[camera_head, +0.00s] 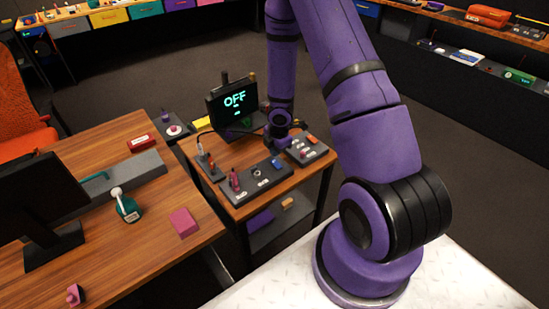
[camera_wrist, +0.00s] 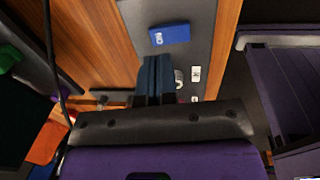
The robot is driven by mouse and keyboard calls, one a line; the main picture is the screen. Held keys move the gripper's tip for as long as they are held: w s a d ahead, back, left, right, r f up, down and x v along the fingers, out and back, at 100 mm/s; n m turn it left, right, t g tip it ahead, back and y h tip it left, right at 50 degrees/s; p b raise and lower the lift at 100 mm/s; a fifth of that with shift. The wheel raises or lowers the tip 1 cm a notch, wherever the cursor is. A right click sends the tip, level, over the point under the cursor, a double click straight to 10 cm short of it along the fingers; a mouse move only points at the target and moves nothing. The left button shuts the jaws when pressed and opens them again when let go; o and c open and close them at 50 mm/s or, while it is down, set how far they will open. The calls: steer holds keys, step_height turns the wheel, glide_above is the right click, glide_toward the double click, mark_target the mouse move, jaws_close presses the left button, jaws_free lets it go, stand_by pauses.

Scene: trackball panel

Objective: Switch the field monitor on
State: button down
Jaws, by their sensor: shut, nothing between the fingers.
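The field monitor (camera_head: 235,105) stands at the back of a small wooden table, its dark screen reading "OFF" in cyan letters. A grey control panel (camera_head: 246,184) lies along the front of that table, with a pink lever, a ring-like part and a blue piece on it. In the wrist view, my gripper (camera_wrist: 155,62) is shut and empty, its dark fingers over the edge of a grey panel (camera_wrist: 185,10). A blue labelled block (camera_wrist: 169,34) lies just beyond the fingertips. A small metallic part (camera_wrist: 179,78) is partly hidden beside them. Contact cannot be told.
Another grey panel (camera_head: 309,150) with an orange piece sits at the table's right. A smaller panel (camera_head: 208,167) with a cable lies at the left.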

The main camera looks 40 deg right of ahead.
mark_target(273, 161)
steer(key=f, duration=0.4)
steer(key=shift+w, duration=0.3)
steer(key=shift+f, duration=0.1)
steer(key=shift+w+a+f, duration=0.1)
steer(key=shift+w+f, duration=0.05)
steer(key=shift+f, duration=0.3)
steer(key=shift+w, duration=0.1)
